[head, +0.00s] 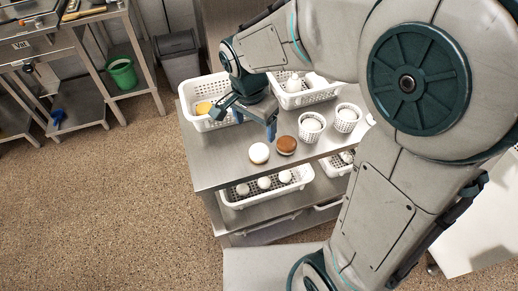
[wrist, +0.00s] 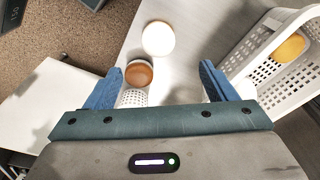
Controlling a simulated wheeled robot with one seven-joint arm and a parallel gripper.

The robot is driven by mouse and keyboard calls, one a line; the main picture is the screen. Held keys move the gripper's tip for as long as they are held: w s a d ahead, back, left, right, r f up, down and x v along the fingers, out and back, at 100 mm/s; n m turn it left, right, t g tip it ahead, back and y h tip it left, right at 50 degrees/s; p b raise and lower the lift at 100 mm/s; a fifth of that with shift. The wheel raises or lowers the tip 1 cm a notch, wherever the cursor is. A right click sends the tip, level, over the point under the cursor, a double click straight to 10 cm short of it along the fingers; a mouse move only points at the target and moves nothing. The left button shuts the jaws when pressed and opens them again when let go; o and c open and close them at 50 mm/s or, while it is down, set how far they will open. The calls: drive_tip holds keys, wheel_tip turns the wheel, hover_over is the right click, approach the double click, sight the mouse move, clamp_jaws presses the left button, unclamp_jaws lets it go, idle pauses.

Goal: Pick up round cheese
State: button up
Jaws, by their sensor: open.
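Two round pieces that could be round cheese lie on the metal cart top: a white one (head: 259,153) and a brown-topped one (head: 286,145). In the wrist view the white one (wrist: 158,38) is beyond my fingertips, and the brown one (wrist: 138,73) is near the left finger. A yellow-orange round piece (head: 203,107) sits in the left white basket (head: 213,124); it also shows in the wrist view (wrist: 289,47). I cannot tell which is meant. My gripper (head: 246,119) is open and empty above the cart, beside that basket; its blue fingers also show in the wrist view (wrist: 162,79).
Another perforated basket (head: 305,98) with white items stands at the back, partly behind my arm. Two small round baskets (head: 311,138) (head: 346,127) hold white pieces. A lower-shelf basket (head: 266,195) holds white round pieces. The cart top's front left (head: 215,170) is clear.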

sight(259, 150)
drive_tip(key=f, duration=0.7)
drive_tip(key=w+d+f, duration=0.1)
drive_tip(key=f, duration=0.3)
drive_tip(key=shift+f, duration=0.35)
drive_tip(key=c, duration=1.2)
drive_tip(key=shift+o, duration=0.2)
drive_tip(key=shift+r, duration=0.1)
